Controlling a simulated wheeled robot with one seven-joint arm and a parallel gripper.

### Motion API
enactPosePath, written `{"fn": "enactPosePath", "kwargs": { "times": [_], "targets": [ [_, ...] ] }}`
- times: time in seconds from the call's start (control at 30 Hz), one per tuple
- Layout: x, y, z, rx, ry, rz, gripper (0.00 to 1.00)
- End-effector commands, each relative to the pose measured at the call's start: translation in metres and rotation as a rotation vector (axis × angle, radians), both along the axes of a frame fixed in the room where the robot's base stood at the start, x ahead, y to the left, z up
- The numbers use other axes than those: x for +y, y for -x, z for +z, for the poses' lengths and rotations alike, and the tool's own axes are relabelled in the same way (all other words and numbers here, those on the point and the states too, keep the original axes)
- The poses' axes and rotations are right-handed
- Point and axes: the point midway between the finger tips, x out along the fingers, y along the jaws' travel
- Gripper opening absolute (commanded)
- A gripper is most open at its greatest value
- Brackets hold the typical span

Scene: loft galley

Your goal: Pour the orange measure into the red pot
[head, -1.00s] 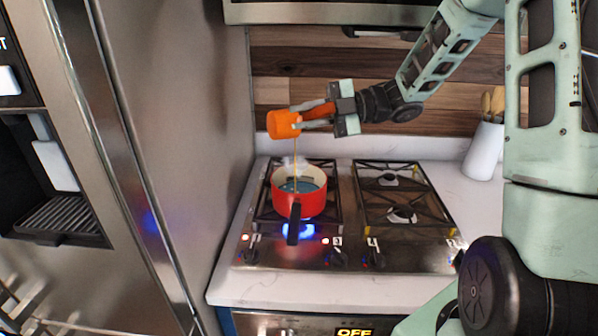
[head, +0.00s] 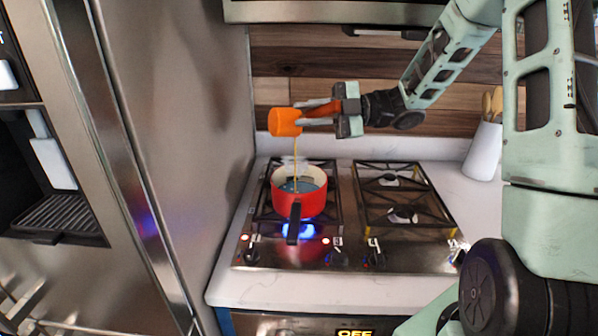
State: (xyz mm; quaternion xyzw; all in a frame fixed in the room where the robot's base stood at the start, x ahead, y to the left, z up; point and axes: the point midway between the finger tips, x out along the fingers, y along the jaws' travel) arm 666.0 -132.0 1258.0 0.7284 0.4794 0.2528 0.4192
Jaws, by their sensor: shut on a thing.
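The orange measure (head: 286,122) is tipped on its side above the red pot. My gripper (head: 318,115) is shut on its handle, with the arm reaching in from the right. A thin yellowish-brown stream runs from the measure down into the pot. The red pot (head: 303,206) stands on the front left burner, its dark handle pointing toward me. The pot has a pale inner wall and bluish-grey contents. The stream lands inside the rim. The inside of the measure is hidden.
The gas stove (head: 400,258) has a blue flame lit under the pot; its right burners are empty. A steel refrigerator (head: 190,130) stands close on the left. A white utensil holder (head: 483,150) stands at the back right.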

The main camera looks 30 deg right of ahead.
Motion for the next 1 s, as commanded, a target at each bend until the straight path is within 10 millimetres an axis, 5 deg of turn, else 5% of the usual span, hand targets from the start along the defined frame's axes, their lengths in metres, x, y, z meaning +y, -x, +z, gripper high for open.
{"fn": "enactPosePath", "kwargs": {
  "times": [1.0],
  "targets": [
    [-0.0095, 0.0005, -0.0006, -0.009, -0.111, 0.0, 0.0]
  ]
}}
